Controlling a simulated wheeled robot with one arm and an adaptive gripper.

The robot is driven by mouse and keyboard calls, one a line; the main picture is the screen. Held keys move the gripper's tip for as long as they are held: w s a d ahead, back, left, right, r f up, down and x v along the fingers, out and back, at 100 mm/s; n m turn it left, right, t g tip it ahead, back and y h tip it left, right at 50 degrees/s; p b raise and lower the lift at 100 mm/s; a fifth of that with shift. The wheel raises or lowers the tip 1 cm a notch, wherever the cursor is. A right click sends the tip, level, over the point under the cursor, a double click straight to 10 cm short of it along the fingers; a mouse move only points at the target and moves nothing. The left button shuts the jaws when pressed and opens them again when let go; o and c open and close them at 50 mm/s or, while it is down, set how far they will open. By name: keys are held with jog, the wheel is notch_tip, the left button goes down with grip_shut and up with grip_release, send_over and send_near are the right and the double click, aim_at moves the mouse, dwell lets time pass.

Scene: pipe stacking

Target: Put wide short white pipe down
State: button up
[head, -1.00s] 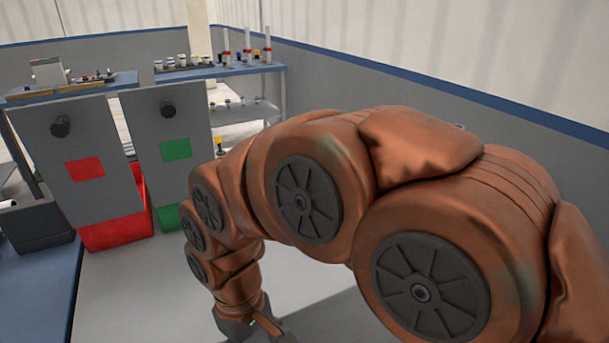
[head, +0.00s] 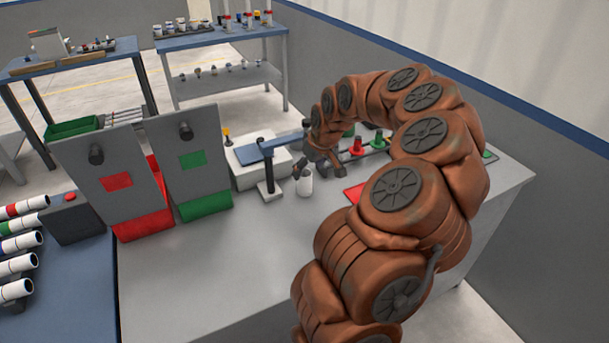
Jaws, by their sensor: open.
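A short white pipe (head: 304,184) stands upright on the grey table (head: 250,260), near the middle of the head view. My gripper (head: 317,170) is dark grey and open. It is right at the top of the pipe and partly overlaps it in the picture. I cannot tell whether a finger still touches the pipe.
Red and green bases (head: 357,146) and a red square (head: 353,194) lie to the right. Red (head: 143,223) and green (head: 205,204) bins stand left. The front table area is clear.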

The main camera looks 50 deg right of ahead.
aim_at(307, 174)
jog(key=shift+d+f, duration=0.2)
jog(key=shift+d, duration=0.15)
jog(key=shift+p+x, duration=1.45)
jog(key=shift+x, duration=2.3)
jog(key=shift+d, duration=0.1)
jog(key=c, duration=1.3)
jog(key=shift+r, duration=0.1)
